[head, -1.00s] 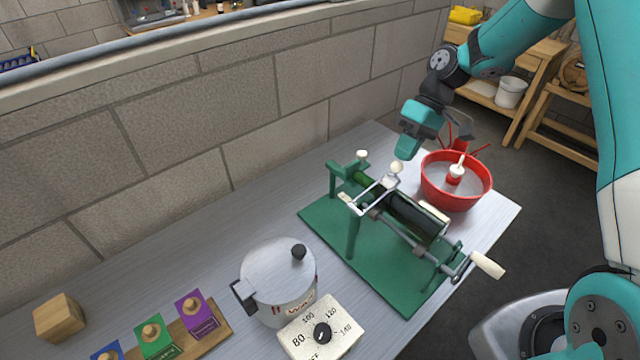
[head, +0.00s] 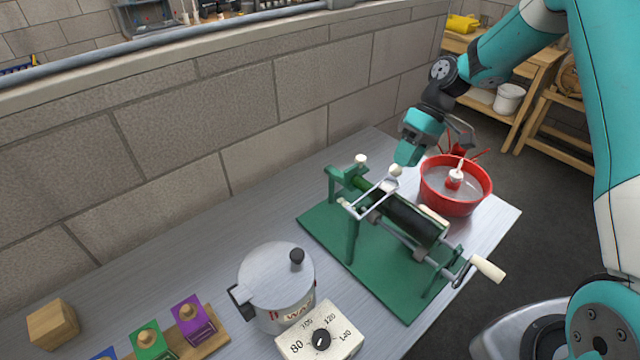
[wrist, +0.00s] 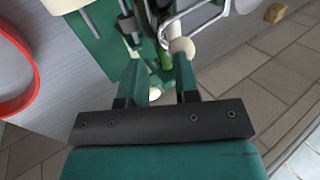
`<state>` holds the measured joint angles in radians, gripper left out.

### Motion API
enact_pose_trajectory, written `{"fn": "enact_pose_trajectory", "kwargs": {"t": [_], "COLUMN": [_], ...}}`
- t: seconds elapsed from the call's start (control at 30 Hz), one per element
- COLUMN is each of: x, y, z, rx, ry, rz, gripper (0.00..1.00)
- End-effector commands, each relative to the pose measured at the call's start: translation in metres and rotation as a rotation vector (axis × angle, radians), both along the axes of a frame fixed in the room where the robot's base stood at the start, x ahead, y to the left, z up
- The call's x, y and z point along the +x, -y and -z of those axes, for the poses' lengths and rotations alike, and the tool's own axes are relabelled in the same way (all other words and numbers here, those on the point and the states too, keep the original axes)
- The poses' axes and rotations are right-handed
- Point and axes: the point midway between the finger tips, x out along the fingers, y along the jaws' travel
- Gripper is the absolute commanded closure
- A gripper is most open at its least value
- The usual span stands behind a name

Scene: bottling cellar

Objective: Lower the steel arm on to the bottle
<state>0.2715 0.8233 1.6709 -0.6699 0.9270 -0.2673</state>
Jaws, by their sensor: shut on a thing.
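A dark green bottle (head: 408,215) lies on its side in a green stand (head: 353,240) on a green base. The steel arm (head: 367,203), a thin bright frame with a white ball knob (head: 395,170), crosses over the bottle near its neck end. I cannot tell whether it touches the glass. My gripper (head: 404,162) is at this knob, its fingers shut on it. In the wrist view, my two fingers (wrist: 157,75) stand a little apart, with a white knob (wrist: 181,48) at the right fingertip and part of the steel frame (wrist: 205,20) beyond. The fingers partly hide the grip.
A red bowl (head: 435,201) stands close behind my gripper on the right. A crank with a pale handle (head: 487,269) sticks out at the right. A metal pot (head: 272,280) and a dial box (head: 340,332) stand at the front. A block wall (head: 190,135) runs along the back.

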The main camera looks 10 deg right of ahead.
Motion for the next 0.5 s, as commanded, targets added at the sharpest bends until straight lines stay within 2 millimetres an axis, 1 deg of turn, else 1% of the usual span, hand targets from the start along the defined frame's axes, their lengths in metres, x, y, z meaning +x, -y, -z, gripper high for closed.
{"fn": "enact_pose_trajectory", "kwargs": {"t": [0.03, 0.23, 0.37, 0.47, 0.5], "x": [-0.008, -0.008, -0.008, -0.008, -0.007], "y": [-0.004, -0.004, -0.003, -0.003, -0.003], "z": [0.024, 0.024, 0.018, 0.004, -0.003], "rx": [-0.002, -0.002, -0.002, -0.001, -0.001], "ry": [-0.04, -0.04, -0.038, -0.03, -0.027], "rz": [0.011, 0.012, 0.012, 0.009, 0.008], "gripper": [1.0, 1.0, 1.0, 1.0, 1.0]}}
